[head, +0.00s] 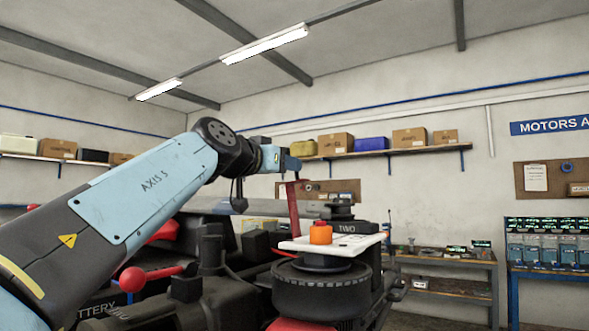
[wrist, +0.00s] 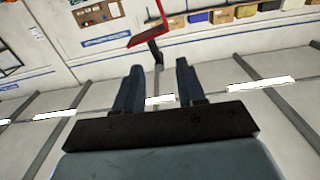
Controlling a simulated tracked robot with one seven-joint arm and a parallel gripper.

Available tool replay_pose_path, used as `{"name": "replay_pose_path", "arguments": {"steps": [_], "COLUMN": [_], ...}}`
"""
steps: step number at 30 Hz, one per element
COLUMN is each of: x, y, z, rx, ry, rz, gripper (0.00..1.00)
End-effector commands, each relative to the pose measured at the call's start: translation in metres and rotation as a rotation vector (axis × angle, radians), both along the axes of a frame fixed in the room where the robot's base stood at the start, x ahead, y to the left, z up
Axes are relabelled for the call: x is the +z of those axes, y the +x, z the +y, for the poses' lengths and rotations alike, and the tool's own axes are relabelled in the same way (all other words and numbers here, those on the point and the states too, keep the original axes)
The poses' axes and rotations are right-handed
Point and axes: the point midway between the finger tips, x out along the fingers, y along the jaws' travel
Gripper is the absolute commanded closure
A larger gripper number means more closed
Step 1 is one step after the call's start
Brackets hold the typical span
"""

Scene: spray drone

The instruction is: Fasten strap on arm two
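A red strap (head: 294,212) stands nearly upright beside the part labelled TWO (head: 348,228) in the head view. Its top is close to my gripper (head: 291,163). In the wrist view the red strap (wrist: 145,40) bends near a dark end piece (wrist: 155,52). My gripper (wrist: 158,68) shows two fingers apart with a gap between them. The dark piece appears in line with this gap, near the fingertips, with no visible contact. Below the strap is a white plate (head: 352,243) with an orange cap (head: 320,233), above a black round motor (head: 320,287).
A red ball-topped lever (head: 133,279) and dark drone parts lie beside my arm. A workbench (head: 450,262) and a rack of blue-fronted units (head: 545,250) stand at the right. Wall shelves hold boxes (head: 336,144).

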Motion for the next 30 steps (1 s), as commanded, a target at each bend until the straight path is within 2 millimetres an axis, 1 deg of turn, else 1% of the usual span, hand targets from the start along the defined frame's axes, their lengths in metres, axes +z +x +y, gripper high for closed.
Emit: {"name": "replay_pose_path", "arguments": {"steps": [1, 6, 12, 17, 25, 26, 30], "x": [0.0, 0.0, 0.0, 0.0, 0.0, 0.0, 0.0], "y": [0.008, 0.029, 0.047, 0.053, 0.053, 0.053, 0.053], "z": [-0.007, -0.024, -0.036, -0.041, -0.041, -0.041, -0.041], "rx": [-0.003, -0.001, 0.0, 0.001, 0.002, 0.002, 0.001], "ry": [0.002, 0.002, 0.0, 0.0, 0.0, 0.0, 0.0], "rz": [0.001, 0.001, 0.001, 0.0, 0.0, 0.0, 0.0], "gripper": [0.6, 0.6, 0.6, 0.6, 0.6, 0.62, 0.76]}}
